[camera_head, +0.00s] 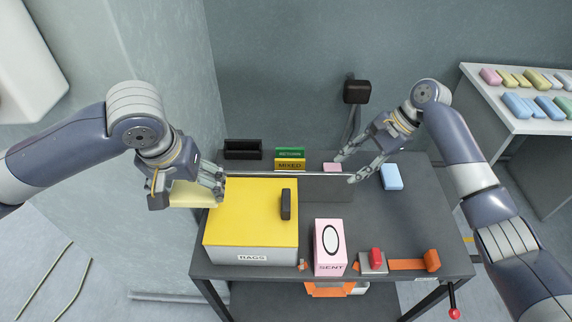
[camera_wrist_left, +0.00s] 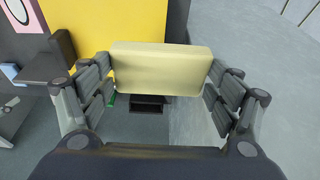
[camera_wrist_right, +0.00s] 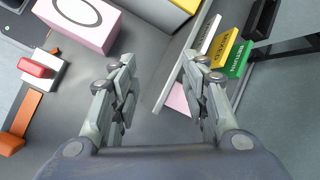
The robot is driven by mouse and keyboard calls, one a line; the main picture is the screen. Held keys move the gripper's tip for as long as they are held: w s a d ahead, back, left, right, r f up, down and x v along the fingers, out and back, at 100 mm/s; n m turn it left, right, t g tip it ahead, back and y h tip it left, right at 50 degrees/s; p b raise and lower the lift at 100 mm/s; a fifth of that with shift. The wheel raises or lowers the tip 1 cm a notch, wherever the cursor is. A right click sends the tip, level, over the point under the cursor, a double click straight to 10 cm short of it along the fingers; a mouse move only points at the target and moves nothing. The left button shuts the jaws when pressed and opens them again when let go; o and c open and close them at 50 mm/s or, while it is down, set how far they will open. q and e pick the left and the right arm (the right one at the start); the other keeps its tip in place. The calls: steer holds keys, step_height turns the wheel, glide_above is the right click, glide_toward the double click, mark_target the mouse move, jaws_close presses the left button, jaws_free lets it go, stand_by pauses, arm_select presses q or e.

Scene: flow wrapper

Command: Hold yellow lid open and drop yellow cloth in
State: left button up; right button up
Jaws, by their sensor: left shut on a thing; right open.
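The yellow lid (camera_head: 245,215) lies flat and closed on the grey box labelled RAGS (camera_head: 228,254). A black handle (camera_head: 286,204) stands at the lid's right side. My left gripper (camera_head: 213,183) is shut on the pale yellow cloth (camera_head: 190,197), a block-like piece at the lid's left edge. In the left wrist view the cloth (camera_wrist_left: 160,68) sits between both fingers, with the yellow lid behind it. My right gripper (camera_head: 345,169) is open and empty over the back of the table, right of the lid. In the right wrist view nothing is between its fingers (camera_wrist_right: 158,66).
A pink box labelled SENT (camera_head: 330,247) stands right of the RAGS box. A red switch (camera_head: 376,257) and orange strip (camera_head: 407,264) lie at the front right. MIXED and RETURN signs (camera_head: 290,164) stand behind. A blue block (camera_head: 391,177) lies right. The table's right middle is clear.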

steer(key=s+a+r+n+h, duration=0.3)
steer(key=a+r+n, duration=0.25)
steer(key=a, duration=0.55)
step_height(320, 180, up, 2)
steer(key=n+h, duration=0.4)
steer(key=n, duration=0.2)
glide_above(287, 198)
steer(key=shift+m, duration=0.25)
step_height(287, 198, down, 12)
steer(key=shift+a+r, duration=0.1)
steer(key=shift+s, duration=0.1)
jaws_close()
arm_select(q)
steer(key=shift+r, duration=0.1)
